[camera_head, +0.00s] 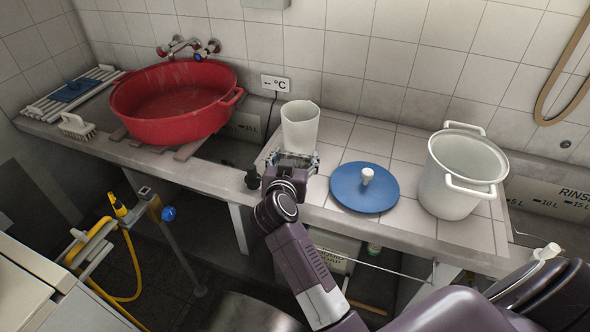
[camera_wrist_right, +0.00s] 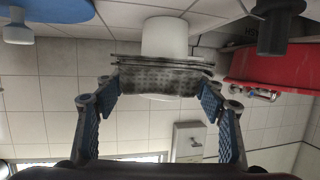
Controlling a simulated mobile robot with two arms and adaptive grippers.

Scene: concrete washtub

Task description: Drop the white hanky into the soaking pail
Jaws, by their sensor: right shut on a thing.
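My right gripper (camera_head: 292,160) is over the worktop in front of a white cylindrical vessel (camera_head: 300,128). It is shut on a flat, layered, speckled piece (camera_wrist_right: 160,78) between its fingertips, which looks grey in shadow in the right wrist view. I take this to be the white hanky; no other hanky shows. A white two-handled pail (camera_head: 462,178), which I take to be the soaking pail, stands open at the right. Its visible inside looks empty, but its bottom is partly hidden. The gripper is left of the pail and apart from it. My left gripper is not in view.
A blue lid (camera_head: 364,188) with a white knob lies between the gripper and the pail. A red basin (camera_head: 174,124) stands at the left, near a brush (camera_head: 77,126) and a white rack (camera_head: 62,96). A tiled wall (camera_head: 370,50) closes the back.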

